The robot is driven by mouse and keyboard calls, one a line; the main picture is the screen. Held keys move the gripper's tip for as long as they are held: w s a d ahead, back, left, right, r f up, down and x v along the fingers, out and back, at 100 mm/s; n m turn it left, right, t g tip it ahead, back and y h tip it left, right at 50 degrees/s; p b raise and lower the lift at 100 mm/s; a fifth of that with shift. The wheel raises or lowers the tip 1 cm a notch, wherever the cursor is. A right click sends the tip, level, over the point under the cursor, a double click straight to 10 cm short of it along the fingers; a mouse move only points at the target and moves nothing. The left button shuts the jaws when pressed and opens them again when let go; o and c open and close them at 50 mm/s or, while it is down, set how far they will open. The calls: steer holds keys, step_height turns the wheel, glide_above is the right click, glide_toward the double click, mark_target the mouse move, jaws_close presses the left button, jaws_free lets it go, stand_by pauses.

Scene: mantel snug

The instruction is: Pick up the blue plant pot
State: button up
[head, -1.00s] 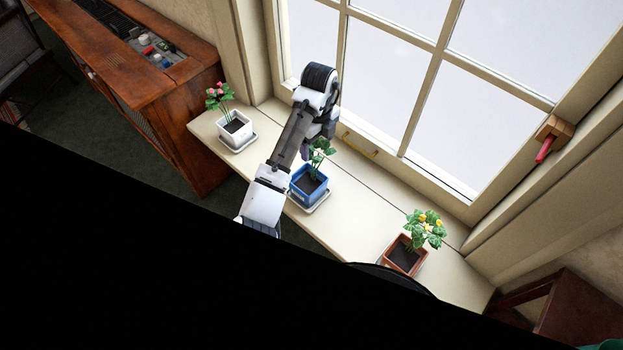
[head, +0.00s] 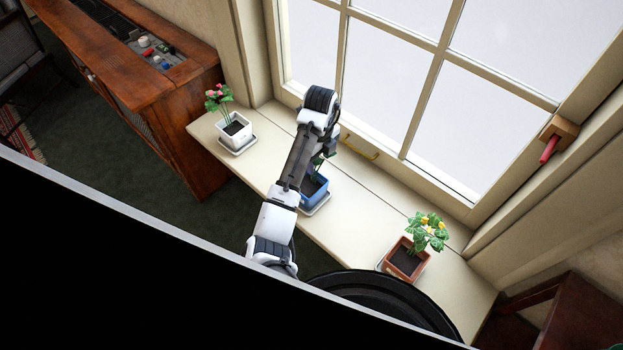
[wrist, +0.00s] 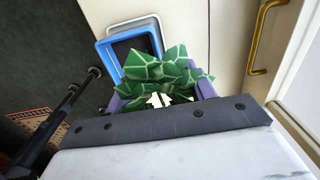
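The blue plant pot (head: 316,192) stands on a pale saucer (head: 321,209) on the windowsill, partly hidden behind my arm in the head view. Its green leafy plant (wrist: 160,70) rises towards the wrist camera. In the wrist view the pot (wrist: 104,50) lies beyond the leaves, with dark soil inside. My gripper (wrist: 158,88) is open, with its purple fingers apart on either side of the foliage. The fingers seem short of the pot's rim, and leaves hide part of the gap. In the head view the gripper is mostly hidden by my arm.
A white pot with pink flowers (head: 234,130) stands to the left on the sill (head: 360,215), and a terracotta pot with yellow flowers (head: 406,262) to the right. A window with a yellow handle (head: 359,147) stands close behind. A wooden cabinet (head: 165,100) is at left.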

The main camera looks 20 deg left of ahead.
jaws_close()
steer(key=shift+r, duration=0.1)
